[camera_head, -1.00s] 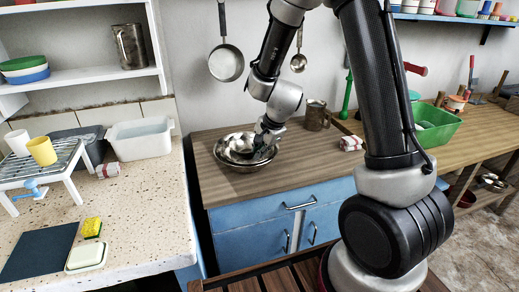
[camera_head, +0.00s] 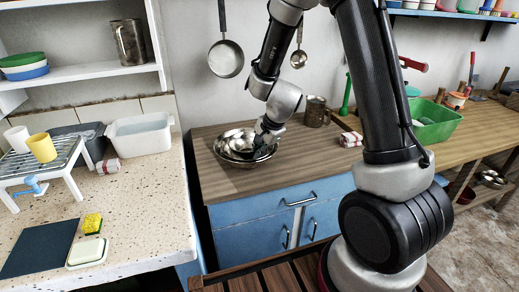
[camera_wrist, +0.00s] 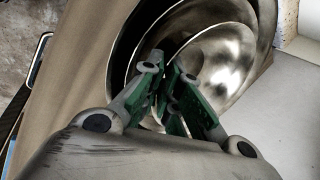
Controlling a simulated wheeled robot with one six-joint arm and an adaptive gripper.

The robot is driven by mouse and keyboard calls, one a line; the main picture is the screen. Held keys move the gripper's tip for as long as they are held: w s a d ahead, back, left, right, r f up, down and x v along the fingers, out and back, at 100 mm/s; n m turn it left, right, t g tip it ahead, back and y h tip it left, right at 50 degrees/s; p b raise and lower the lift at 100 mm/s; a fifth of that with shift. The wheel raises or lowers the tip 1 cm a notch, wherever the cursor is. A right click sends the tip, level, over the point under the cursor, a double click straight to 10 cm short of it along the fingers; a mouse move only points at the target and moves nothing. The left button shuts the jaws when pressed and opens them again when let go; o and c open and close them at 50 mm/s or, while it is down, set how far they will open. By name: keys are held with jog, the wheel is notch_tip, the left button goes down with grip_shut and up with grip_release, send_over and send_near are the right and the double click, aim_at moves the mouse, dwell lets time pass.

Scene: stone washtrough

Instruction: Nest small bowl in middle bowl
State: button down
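The shiny metal bowls stand together on the wooden counter, one inside another. The middle bowl (camera_head: 223,150) shows as part of the outer metal, but I cannot tell each rim apart in the head view. The small bowl (camera_wrist: 228,62) is the bright innermost one in the wrist view, within larger, darker curved walls. My gripper (camera_head: 266,140) reaches down at the right side of the bowls. In the wrist view its green-padded fingertips (camera_wrist: 170,75) are close together at the near wall of the small bowl. Whether they pinch that wall is hidden.
A metal mug (camera_head: 316,112) and a striped cloth (camera_head: 350,138) stand right of the bowls. A green bin (camera_head: 436,122) is farther right. A pan (camera_head: 226,60) and a ladle (camera_head: 298,60) hang behind. The counter in front of the bowls is clear.

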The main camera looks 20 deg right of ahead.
jog(key=shift+f, duration=0.4)
jog(key=c, duration=1.6)
grip_release()
jog(key=shift+o, duration=0.2)
jog(key=o, duration=0.5)
jog(key=shift+c, duration=0.2)
jog(key=shift+r, duration=3.55)
